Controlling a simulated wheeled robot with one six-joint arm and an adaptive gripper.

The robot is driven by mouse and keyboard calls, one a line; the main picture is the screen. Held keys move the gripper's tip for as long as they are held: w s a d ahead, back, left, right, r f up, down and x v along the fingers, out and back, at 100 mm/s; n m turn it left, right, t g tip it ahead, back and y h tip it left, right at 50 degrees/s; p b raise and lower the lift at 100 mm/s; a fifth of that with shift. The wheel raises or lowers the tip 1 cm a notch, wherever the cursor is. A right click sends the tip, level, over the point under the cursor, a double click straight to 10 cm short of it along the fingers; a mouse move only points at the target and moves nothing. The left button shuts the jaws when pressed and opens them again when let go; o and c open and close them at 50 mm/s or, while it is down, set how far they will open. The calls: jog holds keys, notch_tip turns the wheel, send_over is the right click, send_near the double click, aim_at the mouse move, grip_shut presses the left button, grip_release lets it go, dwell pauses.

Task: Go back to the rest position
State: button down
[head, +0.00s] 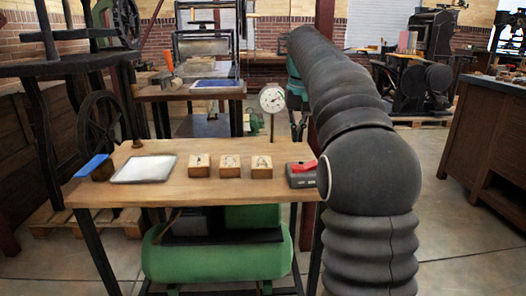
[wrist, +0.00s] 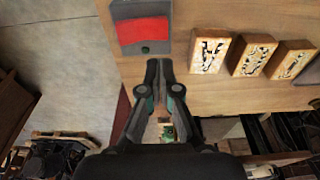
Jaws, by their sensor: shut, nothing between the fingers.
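My gripper (wrist: 158,70) is shut and empty in the wrist view, its fingertips together near the table edge, just beside a grey box with a red top (wrist: 143,28). In the head view my black-sleeved arm rises on the right and bends away over the far side of the table; the teal and dark gripper end (head: 298,105) shows partly behind the arm. The grey box with the red lever (head: 302,174) sits at the table's right edge. Three wooden blocks with dark marks (head: 230,166) stand in a row to its left.
The wooden table (head: 140,193) also bears a white sheet or tray (head: 144,169), a blue-topped block (head: 93,166) and a small brown knob. A round gauge (head: 273,98) stands at its back. A green tank (head: 217,256) is below. Presses and a cabinet (head: 490,140) surround open floor at right.

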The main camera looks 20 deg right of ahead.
jog(key=shift+s, duration=0.1)
jog(key=s+a+f+n+t, duration=0.15)
jog(key=s+a, duration=0.25)
jog(key=s, duration=0.4)
jog(key=s+a+f+t, duration=0.1)
jog(key=s+a+f, duration=0.1)
jog(key=s+a, duration=0.45)
jog(key=s+a+f+t, duration=0.1)
jog(key=s+a+f, duration=0.1)
jog(key=s+f, duration=1.1)
jog(key=s, duration=0.4)
jog(key=shift+s+f+n, duration=0.2)
jog(key=shift+f+n, duration=0.15)
jog(key=shift+f, duration=0.05)
